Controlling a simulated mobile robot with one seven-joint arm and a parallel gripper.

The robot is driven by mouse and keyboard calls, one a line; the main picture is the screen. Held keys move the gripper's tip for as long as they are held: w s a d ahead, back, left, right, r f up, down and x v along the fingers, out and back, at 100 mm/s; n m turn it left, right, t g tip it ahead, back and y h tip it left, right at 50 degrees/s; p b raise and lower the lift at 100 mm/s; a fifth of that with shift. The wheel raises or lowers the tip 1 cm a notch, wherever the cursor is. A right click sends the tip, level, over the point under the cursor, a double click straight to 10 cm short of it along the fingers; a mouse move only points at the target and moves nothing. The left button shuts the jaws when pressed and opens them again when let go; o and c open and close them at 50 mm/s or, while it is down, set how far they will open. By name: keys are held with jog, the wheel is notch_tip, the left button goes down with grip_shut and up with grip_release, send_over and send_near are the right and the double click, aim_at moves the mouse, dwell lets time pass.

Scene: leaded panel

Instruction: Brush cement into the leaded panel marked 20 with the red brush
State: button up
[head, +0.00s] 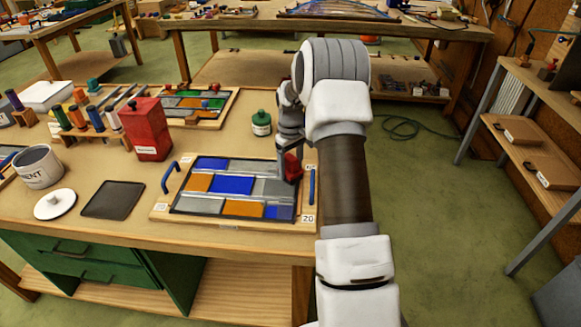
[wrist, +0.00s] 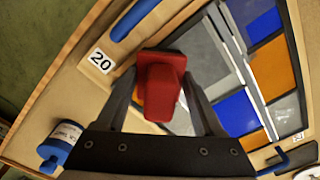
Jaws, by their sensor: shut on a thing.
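The leaded panel marked 20 (head: 203,206) lies flat on the workbench in a wooden frame with a blue handle at each side. Its panes are blue, orange and grey. The 20 tag (head: 308,218) is at its near right corner and also shows in the wrist view (wrist: 101,60). My gripper (head: 290,158) is over the panel's right end, shut on the red brush (head: 292,168). In the wrist view the red brush (wrist: 161,85) sits between the fingers, over the panel's edge by the tag. Its bristles are hidden, so I cannot tell whether they touch the glass.
An open cement tin (head: 38,167), a white lid (head: 55,204) and a dark tray (head: 113,199) are left of the panel. A red container (head: 147,130), a green bottle (head: 261,122) and another panel (head: 195,106) stand behind. A blue-capped labelled item (wrist: 58,145) is near the panel.

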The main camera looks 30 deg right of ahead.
jog(key=shift+w+d+p, duration=0.15)
jog(key=shift+w+d, duration=0.3)
jog(key=shift+w, duration=0.2)
jog(key=shift+w+d+p, duration=0.15)
jog(key=shift+w+d, duration=0.25)
jog(key=shift+w, duration=0.2)
jog(key=shift+w+d+p, duration=0.15)
jog(key=shift+w+d, duration=0.3)
jog(key=shift+w, duration=0.2)
jog(key=shift+w+d+p, duration=0.15)
jog(key=shift+w+d, duration=0.25)
jog(key=shift+w, duration=0.2)
jog(key=shift+w+a, duration=0.35)
jog(key=shift+a, duration=0.2)
jog(key=shift+w+a, duration=0.35)
jog(key=shift+a, duration=0.2)
jog(key=shift+w+a, duration=0.65)
jog(key=shift+a, duration=0.35)
jog(key=shift+s+a, duration=0.1)
